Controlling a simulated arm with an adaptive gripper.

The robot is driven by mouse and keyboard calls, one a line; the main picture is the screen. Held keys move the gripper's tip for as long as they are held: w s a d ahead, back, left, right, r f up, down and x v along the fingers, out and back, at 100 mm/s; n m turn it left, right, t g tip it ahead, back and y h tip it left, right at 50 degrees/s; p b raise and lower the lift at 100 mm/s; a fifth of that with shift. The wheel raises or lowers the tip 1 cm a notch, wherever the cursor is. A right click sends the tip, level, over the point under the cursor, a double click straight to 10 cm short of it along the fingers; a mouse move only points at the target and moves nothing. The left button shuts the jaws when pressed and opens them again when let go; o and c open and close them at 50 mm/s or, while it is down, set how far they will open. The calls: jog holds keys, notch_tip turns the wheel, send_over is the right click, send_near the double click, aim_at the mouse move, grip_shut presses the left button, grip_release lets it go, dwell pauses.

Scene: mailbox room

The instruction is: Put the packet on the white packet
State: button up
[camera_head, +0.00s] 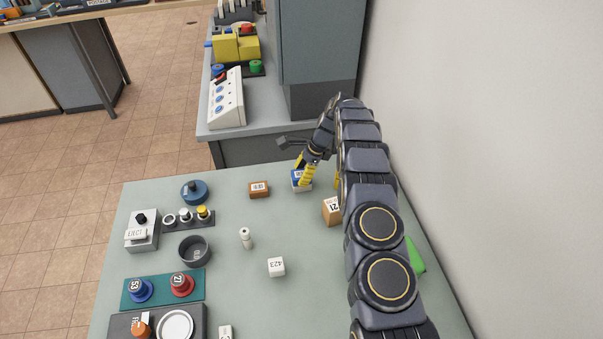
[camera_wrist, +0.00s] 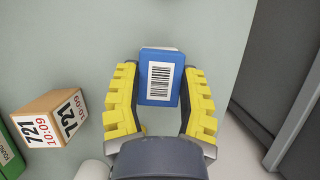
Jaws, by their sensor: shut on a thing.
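A blue packet (camera_wrist: 147,92) with a white barcode label is between the yellow fingers of my gripper (camera_wrist: 160,108), which is shut on it. In the head view the blue packet (camera_head: 296,183) is at the far side of the table, partly hidden by my gripper (camera_head: 307,177). A pale edge (camera_wrist: 160,49) shows just beyond the blue packet in the wrist view. It may be the white packet under it; I cannot tell whether they touch. A small white block marked 423 (camera_head: 277,267) stands apart, nearer the front.
A brown packet (camera_head: 259,190) lies left of my gripper. A brown box marked 721 (camera_head: 331,212) stands to its right, also in the wrist view (camera_wrist: 50,118). A green box (camera_head: 416,256) is partly behind my arm. A grey cup, white bottle and button panels fill the left side.

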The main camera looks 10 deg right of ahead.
jog(key=shift+f, duration=0.15)
jog(key=o, duration=1)
jog(key=v, duration=1.2)
jog(key=shift+r, duration=0.25)
jog(key=s+a+r+n+g+h, duration=0.1)
jog(key=s+a+r+n, duration=0.35)
jog(key=s+r, duration=0.4)
jog(key=s+a+r+n, duration=0.3)
jog(key=s+r+n, duration=0.2)
jog(key=s+r, duration=0.3)
jog(key=s+d+n+h, duration=0.2)
jog(key=s+n, duration=0.6)
jog(key=s, duration=2)
jog(key=shift+f+g+h, duration=0.4)
jog(key=shift+h, duration=0.3)
